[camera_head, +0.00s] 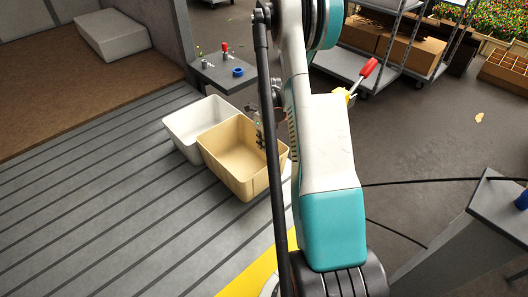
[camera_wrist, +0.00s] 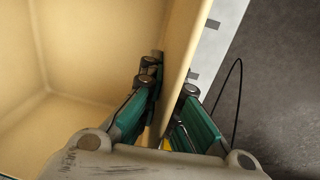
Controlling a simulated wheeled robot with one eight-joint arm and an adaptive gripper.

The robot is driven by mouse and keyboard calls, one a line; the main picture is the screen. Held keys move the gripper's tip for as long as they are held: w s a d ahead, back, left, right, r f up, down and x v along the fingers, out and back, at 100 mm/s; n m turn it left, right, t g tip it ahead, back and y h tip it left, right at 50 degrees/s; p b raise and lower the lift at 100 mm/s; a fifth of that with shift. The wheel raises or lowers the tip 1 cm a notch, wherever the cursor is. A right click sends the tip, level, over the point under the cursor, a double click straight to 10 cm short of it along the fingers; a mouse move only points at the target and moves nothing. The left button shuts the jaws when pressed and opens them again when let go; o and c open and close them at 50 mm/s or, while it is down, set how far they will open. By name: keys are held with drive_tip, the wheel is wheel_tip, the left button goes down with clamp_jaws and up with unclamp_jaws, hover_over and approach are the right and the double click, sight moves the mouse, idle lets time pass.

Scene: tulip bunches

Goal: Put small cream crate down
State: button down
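The small cream crate (camera_head: 228,165) is upright, beside the white crate (camera_head: 187,128) and at or very near touching it, over the grey slatted platform (camera_head: 120,215). I cannot tell whether its base rests on the platform. My gripper (camera_head: 262,138) is at the crate's right wall, partly hidden by my arm. In the wrist view, my gripper (camera_wrist: 172,82) has one finger inside the cream crate (camera_wrist: 85,60) and one outside, closed on its wall (camera_wrist: 185,40). The visible inside of the crate is empty.
A small grey table (camera_head: 215,75) with a blue ring (camera_head: 238,72) and small red-topped items stands behind the crates. A brown mat (camera_head: 70,85) lies at upper left. A cart (camera_head: 360,70) with cardboard boxes stands behind my arm. The platform's left and front parts are clear.

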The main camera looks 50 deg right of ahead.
drive_tip(key=shift+f+b, duration=0.5)
drive_tip(key=shift+f, duration=1.25)
drive_tip(key=c, duration=1.8)
unclamp_jaws()
wheel_tip(320, 180, up, 12)
drive_tip(key=d+p, duration=0.1)
drive_tip(key=p, duration=0.3)
drive_tip(key=shift+d, duration=0.1)
